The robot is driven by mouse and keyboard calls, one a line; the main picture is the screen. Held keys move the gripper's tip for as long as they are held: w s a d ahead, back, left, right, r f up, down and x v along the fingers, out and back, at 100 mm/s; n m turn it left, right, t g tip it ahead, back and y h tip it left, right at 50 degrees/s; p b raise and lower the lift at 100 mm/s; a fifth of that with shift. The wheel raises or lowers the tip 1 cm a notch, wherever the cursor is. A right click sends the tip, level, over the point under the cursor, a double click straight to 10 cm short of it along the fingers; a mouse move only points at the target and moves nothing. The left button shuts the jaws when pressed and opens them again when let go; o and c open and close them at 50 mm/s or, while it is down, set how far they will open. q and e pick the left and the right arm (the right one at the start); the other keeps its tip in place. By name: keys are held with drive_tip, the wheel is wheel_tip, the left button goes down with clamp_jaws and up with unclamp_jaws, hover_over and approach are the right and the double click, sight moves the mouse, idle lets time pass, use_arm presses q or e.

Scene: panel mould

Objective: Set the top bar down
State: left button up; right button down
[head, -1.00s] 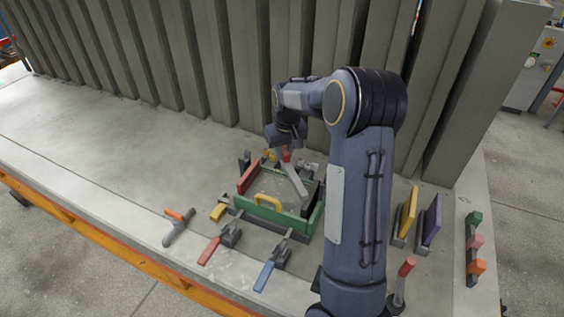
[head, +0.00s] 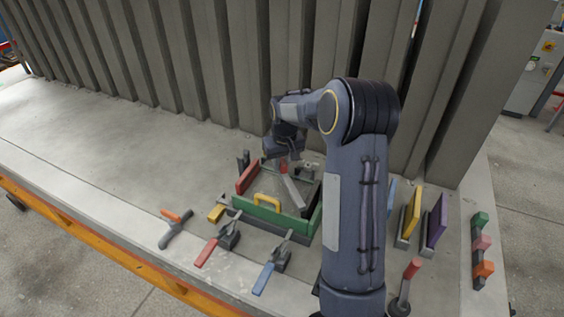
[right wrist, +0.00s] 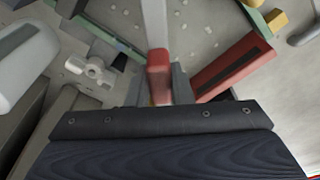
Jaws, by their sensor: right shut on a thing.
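The top bar, which I take to be the light grey bar (head: 292,189) with a red end, slants over the inside of the small mould frame. In the right wrist view its grey length (right wrist: 154,25) runs away from me and its red end (right wrist: 159,72) is between my fingers. My right gripper (head: 285,160) is shut on that end at the far side of the frame. I cannot tell if the bar touches the frame. The frame has a green front wall (head: 275,217) with a yellow handle and a red left wall (head: 247,178). My left gripper is out of view.
A red-handled clamp (head: 206,252) and a blue-handled clamp (head: 263,279) stand in front of the frame. An orange-ended tool (head: 175,230) lies left. Yellow (head: 411,212) and purple (head: 434,221) plates stand right. Ribbed grey panels (head: 200,60) rise behind. The table's left is clear.

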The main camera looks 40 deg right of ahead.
sight(284, 165)
drive_tip(key=c, duration=1.3)
unclamp_jaws()
drive_tip(key=shift+r, duration=0.25)
wheel_tip(284, 165, up, 13)
drive_tip(key=s, duration=0.2)
drive_tip(key=s+a+r+n+t+y, duration=0.1)
drive_tip(key=s+a+r+t+y, duration=0.15)
drive_tip(key=s+a, duration=1.05)
drive_tip(key=shift+n+t+y, duration=0.5)
drive_tip(key=shift+t+y, duration=0.15)
drive_tip(key=shift+y, duration=0.3)
drive_tip(key=s+a+f, duration=0.2)
drive_tip(key=s+a, duration=0.1)
drive_tip(key=s, duration=0.1)
drive_tip(key=s+a+f, duration=0.2)
drive_tip(key=s+a, duration=0.1)
drive_tip(key=s, duration=0.1)
drive_tip(key=s+a+f, duration=0.2)
drive_tip(key=s+a, duration=0.1)
drive_tip(key=s, duration=0.2)
drive_tip(key=shift+a+f, duration=0.25)
drive_tip(key=shift+a, duration=0.05)
